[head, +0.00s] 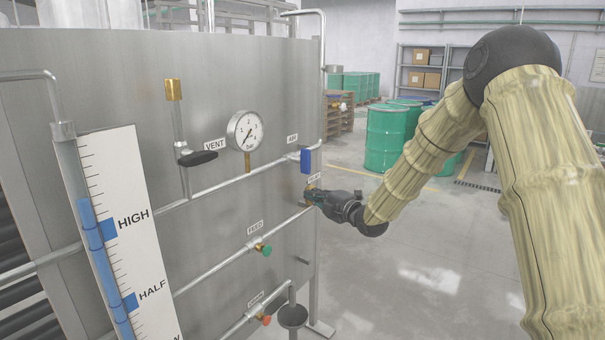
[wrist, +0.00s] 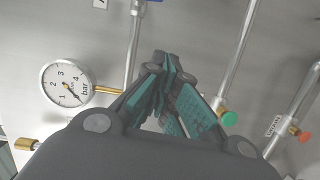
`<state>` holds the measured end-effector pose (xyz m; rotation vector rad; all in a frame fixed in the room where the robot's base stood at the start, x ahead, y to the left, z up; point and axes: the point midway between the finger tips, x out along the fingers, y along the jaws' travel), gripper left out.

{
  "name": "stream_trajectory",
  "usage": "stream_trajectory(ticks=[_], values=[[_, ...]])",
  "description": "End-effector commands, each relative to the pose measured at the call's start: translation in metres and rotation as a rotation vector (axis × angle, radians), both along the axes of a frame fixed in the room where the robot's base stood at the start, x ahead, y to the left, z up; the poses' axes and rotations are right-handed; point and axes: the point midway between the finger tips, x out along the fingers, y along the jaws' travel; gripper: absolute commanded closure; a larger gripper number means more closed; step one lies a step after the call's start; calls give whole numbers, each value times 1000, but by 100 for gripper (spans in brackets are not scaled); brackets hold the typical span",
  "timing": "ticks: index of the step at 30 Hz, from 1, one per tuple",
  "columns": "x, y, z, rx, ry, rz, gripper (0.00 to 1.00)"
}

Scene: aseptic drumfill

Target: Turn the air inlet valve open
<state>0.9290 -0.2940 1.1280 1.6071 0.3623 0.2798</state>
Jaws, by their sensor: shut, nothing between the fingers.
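The air inlet valve has a blue lever handle (head: 306,161) beside the AIR label (head: 292,138), on the right part of the steel panel. The handle stands upright, across the pipe. In the wrist view only a bit of blue shows at the top edge. My gripper (head: 311,194) is just below the blue handle, close to the panel, and apart from the handle. In the wrist view my gripper (wrist: 166,72) has its teal-padded fingers together with nothing between them. The gripper partly covers a label and fitting behind it.
A pressure gauge (head: 245,131) and a black vent handle (head: 198,158) are left of the air valve. A green feed knob (head: 264,250) and an orange knob (head: 265,320) sit lower. Green drums (head: 387,138) stand behind; the floor right of the panel is open.

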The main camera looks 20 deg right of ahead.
Motion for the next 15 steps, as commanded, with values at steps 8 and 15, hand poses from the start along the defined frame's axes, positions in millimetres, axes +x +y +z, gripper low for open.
stream_trajectory(ticks=[8, 15], values=[[16, -2, 30, -51, -68, 13, 100], [46, 13, 31, -49, -65, 12, 100]])
